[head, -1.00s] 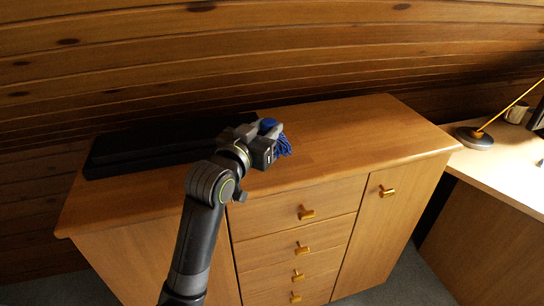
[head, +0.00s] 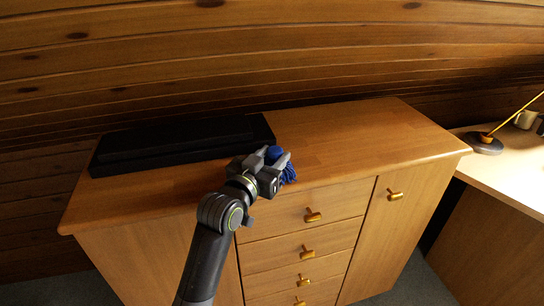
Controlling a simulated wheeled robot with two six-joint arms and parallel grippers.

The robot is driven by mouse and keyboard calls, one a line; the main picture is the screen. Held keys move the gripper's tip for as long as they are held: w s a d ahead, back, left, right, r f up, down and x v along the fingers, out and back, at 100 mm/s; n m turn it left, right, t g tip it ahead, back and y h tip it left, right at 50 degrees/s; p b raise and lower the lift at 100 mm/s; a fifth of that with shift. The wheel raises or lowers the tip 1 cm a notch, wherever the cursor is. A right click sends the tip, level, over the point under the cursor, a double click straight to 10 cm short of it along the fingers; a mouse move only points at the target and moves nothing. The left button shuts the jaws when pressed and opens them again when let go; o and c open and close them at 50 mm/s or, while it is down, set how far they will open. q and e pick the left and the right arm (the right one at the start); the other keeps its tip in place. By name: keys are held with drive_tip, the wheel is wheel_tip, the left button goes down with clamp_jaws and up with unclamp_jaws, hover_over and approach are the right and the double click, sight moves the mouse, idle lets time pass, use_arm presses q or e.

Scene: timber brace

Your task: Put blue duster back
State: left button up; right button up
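The blue duster (head: 289,173) has a rounded blue top and dark blue strands. It shows between and beyond the fingers of my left gripper (head: 277,163). The gripper appears shut on the duster, near the front edge of the wooden cabinet top, above the upper drawer. The fingers hide part of the duster, and I cannot tell whether its strands touch the cabinet top. My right gripper is not in view.
A long black case (head: 180,146) lies on the back left of the wooden cabinet (head: 370,137). The cabinet top is clear to the right. Drawers with brass handles (head: 313,215) face front. A desk (head: 513,173) with a lamp base (head: 482,143) and a mug (head: 525,118) stands at right.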

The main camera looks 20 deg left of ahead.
use_arm(q)
drive_tip(key=shift+o, duration=1.1)
drive_tip(key=shift+r, duration=0.2)
drive_tip(key=shift+s+a+f, duration=0.1)
drive_tip(key=shift+s, duration=0.2)
drive_tip(key=s+a, duration=0.2)
drive_tip(key=s, duration=0.9)
